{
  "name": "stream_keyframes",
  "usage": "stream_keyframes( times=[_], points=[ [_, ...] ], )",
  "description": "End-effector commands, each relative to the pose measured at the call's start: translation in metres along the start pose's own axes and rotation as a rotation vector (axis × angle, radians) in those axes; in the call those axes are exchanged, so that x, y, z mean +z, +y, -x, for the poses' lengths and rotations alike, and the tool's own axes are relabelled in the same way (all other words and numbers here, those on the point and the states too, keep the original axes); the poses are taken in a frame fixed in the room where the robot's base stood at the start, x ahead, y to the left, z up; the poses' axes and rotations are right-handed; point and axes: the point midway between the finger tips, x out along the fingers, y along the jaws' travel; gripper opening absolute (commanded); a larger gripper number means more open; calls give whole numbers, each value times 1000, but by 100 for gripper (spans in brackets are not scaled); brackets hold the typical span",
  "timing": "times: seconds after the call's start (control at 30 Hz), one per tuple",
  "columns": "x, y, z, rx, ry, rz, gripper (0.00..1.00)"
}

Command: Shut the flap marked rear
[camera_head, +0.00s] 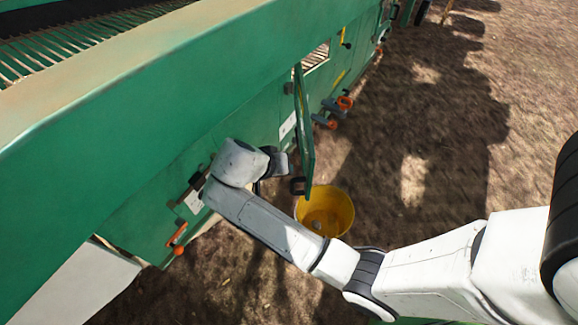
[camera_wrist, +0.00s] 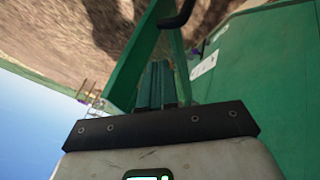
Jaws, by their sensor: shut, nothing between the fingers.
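A green flap (camera_head: 305,125) stands open, sticking out from the side of the green machine, with a black handle (camera_head: 298,186) at its lower end. I cannot read any marking that says rear. My gripper (camera_head: 280,163) is beside the flap, on its left, between it and the machine's side. In the wrist view my gripper's fingers (camera_wrist: 162,85) are together and empty. The flap (camera_wrist: 135,65) rises just left of them there, and the machine wall (camera_wrist: 270,85) is on the right. I cannot tell whether the fingers touch the flap.
A yellow bucket (camera_head: 326,211) stands on the ground below the flap. Orange-handled levers (camera_head: 345,102) stick out beyond the flap, and another orange handle (camera_head: 178,236) is at lower left. A white label (camera_head: 288,125) is on the wall. Bare ground lies to the right.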

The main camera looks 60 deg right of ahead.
Motion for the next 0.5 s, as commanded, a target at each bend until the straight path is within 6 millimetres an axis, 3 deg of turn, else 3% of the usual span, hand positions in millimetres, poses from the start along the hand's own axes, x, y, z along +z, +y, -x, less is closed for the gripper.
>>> stream_keyframes(
  times=[0.3,0.5],
  points=[
    [1,1,-57,2,-4,2,0],
    [1,0,-78,0,-3,3,0]
  ],
)
